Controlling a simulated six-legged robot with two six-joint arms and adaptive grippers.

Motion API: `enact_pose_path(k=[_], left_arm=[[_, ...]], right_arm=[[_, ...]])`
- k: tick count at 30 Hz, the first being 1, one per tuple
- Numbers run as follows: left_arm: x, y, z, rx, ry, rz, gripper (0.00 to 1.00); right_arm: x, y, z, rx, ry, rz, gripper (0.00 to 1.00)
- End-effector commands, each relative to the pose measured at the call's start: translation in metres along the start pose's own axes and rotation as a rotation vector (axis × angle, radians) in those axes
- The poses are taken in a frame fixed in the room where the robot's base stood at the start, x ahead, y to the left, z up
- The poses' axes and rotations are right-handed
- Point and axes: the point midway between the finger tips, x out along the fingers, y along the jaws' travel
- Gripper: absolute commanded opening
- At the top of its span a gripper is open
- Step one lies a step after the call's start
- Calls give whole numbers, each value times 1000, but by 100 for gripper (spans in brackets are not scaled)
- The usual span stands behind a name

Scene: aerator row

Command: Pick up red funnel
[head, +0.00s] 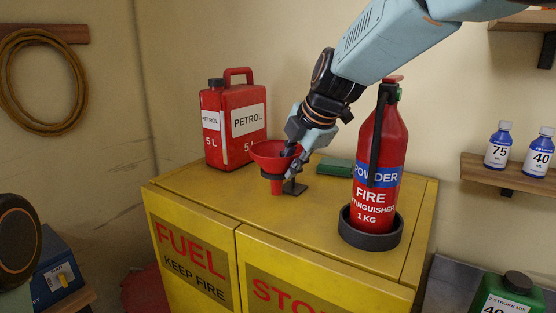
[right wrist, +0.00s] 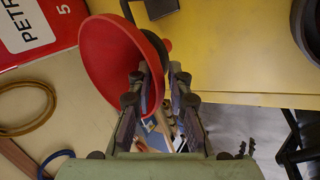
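The red funnel (head: 272,157) sits upright in a small black stand (head: 294,187) on top of the yellow cabinet (head: 225,200). My right gripper (head: 296,158) reaches down to the funnel's right rim. In the right wrist view the red funnel (right wrist: 112,70) fills the left side, and its rim edge runs between the two fingertips of the right gripper (right wrist: 160,78). One finger is over the bowl, the other outside it. A gap still shows between the fingers, so they look partly open around the wall.
A red petrol can (head: 232,125) stands behind left of the funnel. A red fire extinguisher (head: 380,165) in a black ring base (head: 370,238) stands to the right. A green block (head: 335,167) lies between them. The cabinet's front edge is clear.

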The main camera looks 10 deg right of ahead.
Motion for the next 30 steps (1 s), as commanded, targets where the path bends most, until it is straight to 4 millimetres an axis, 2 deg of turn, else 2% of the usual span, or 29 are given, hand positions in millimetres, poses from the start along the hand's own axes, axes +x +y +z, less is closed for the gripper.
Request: enact_pose_path(k=[1, 5, 20, 25, 30], left_arm=[[0, 0, 0, 0, 0, 0, 40], [0, 0, 0, 0, 0, 0, 40], [0, 0, 0, 0, 0, 0, 40], [3, 0, 0, 0, 0, 0, 40], [6, 0, 0, 0, 0, 0, 40]], right_arm=[[0, 0, 0, 0, 0, 0, 11], [0, 0, 0, -1, 0, -1, 0], [0, -1, -1, -1, 1, -5, 0], [-15, 10, 0, -3, 0, 0, 0], [-44, 29, 0, -2, -1, 3, 0]])
